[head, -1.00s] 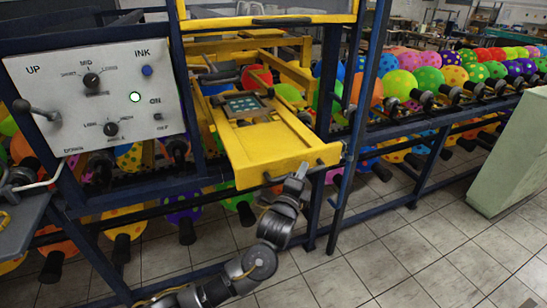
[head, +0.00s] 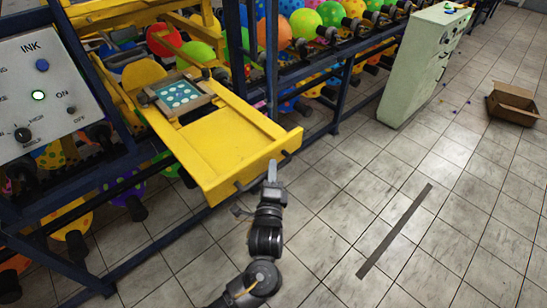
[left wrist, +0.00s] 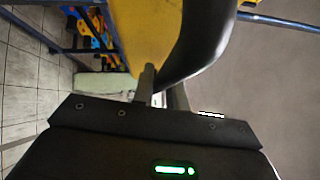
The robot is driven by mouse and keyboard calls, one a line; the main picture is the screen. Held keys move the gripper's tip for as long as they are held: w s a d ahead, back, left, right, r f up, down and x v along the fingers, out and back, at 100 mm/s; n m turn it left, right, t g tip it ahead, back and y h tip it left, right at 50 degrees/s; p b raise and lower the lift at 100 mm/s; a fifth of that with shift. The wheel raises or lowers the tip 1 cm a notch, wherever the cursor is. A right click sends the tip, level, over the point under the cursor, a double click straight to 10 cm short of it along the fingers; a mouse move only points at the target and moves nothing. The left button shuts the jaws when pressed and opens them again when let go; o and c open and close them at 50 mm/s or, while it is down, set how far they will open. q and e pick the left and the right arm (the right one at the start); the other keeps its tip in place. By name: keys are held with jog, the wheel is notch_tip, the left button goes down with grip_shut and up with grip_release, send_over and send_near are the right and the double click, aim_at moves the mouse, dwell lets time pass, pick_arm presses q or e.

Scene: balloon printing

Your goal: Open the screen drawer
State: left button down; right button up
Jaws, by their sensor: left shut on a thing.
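The yellow screen drawer (head: 225,138) sticks out of the blue-framed machine at the left of the head view. A framed screen with a teal patch of pale dots (head: 182,95) lies on its inner part. A dark bar handle (head: 246,183) runs along its front. My left gripper (head: 272,172) is at the handle, shut on it from the front. In the left wrist view, the fingers (left wrist: 160,88) meet the dark curved handle (left wrist: 205,40), with the yellow drawer front (left wrist: 140,28) behind it. The fingertips are partly hidden. My right gripper is not in view.
A grey panel with knobs and a green light (head: 38,96) is at the left. A pale green cabinet (head: 425,65) stands right of the machine, near an open cardboard box (head: 514,103). The tiled floor (head: 350,220) in front is mostly clear, with a dark strip (head: 395,230) lying on it.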

pick_arm(q)
jog(key=shift+s+d, duration=0.2)
jog(key=shift+s, duration=0.1)
jog(key=c, duration=1.4)
grip_release()
jog(key=shift+s, duration=0.1)
jog(key=s+a+f+b, duration=0.1)
jog(key=s+b, duration=0.2)
jog(key=s, duration=0.7)
jog(key=shift+s+f, duration=0.25)
